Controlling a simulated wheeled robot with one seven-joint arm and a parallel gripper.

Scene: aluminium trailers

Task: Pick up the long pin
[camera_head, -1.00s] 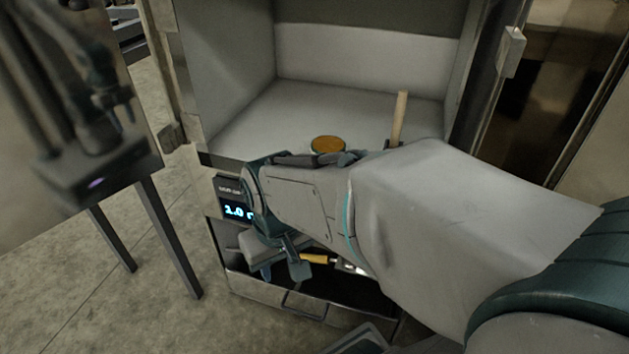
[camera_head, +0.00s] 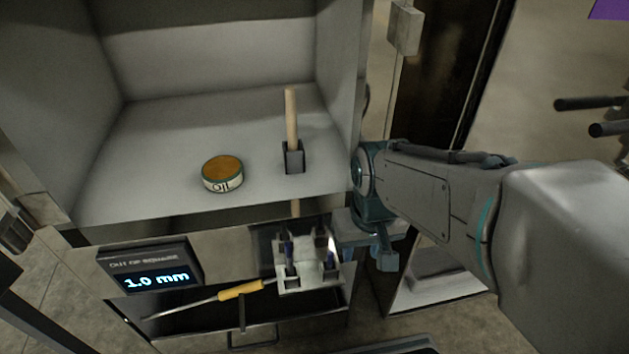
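A pale block (camera_head: 308,278) sits at the open drawer, with several small dark upright pieces on it. They may be pins, but they are too small for me to tell which is the long pin. My gripper (camera_head: 366,258) points down just right of the block, beyond the drawer's right side. Its two fingers look apart, with nothing visible between them. My gripper does not appear to touch the block.
A yellow-handled tool (camera_head: 240,290) with a thin shaft lies at the drawer (camera_head: 185,317). Above, an oil tin (camera_head: 222,174) and a wooden-handled mallet (camera_head: 292,130) stand on the cabinet floor (camera_head: 150,165). A display (camera_head: 150,270) reads "1.0 mm".

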